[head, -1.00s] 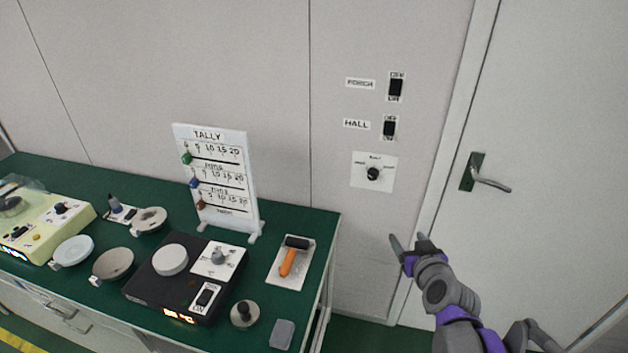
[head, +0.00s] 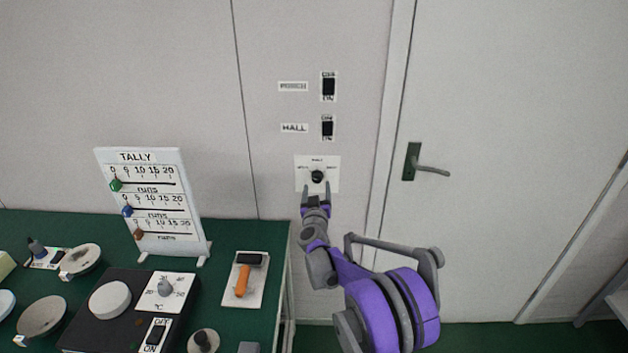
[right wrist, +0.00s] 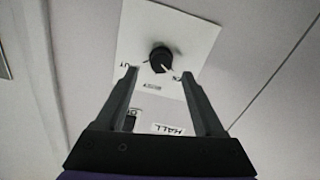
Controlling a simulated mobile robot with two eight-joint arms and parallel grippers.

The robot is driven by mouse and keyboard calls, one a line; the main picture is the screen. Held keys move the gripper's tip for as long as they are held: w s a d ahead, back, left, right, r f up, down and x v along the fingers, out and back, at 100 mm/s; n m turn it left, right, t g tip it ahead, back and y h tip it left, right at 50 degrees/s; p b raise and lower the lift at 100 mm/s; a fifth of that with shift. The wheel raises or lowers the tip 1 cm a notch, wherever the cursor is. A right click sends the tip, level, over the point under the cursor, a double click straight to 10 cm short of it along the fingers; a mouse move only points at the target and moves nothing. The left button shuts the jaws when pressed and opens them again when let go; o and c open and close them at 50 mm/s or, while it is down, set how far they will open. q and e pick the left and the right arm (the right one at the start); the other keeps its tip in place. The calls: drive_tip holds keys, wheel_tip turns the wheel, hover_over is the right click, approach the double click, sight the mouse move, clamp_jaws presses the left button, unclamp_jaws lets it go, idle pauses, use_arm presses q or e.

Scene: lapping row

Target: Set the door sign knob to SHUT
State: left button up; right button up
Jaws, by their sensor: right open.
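The door sign knob (head: 317,176) is a black round knob on a white plate (head: 302,163) on the wall, below the HALL switch. It also shows in the right wrist view (right wrist: 161,60), with a pale pointer line aimed toward the lower right, near the label ending in N. Letters ending in UT show on the plate's left there. My right gripper (head: 316,187) is open and empty, just below the knob in the head view. In the right wrist view its two fingers (right wrist: 158,83) reach toward the plate, one either side of the knob, apart from it. My left gripper is not in view.
Two black rocker switches, the upper one (head: 329,87) and the HALL one (head: 328,128), sit above the plate. A door with a handle (head: 432,170) is to the right. A green bench (head: 222,222) with a TALLY board (head: 190,190) and devices stands at the left.

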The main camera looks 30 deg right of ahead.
sight(317, 179)
drive_tip(key=x, duration=0.5)
drive_tip(key=shift+w+p, duration=0.15)
drive_tip(key=shift+p, duration=0.2)
drive_tip(key=shift+a, duration=0.1)
clamp_jaws()
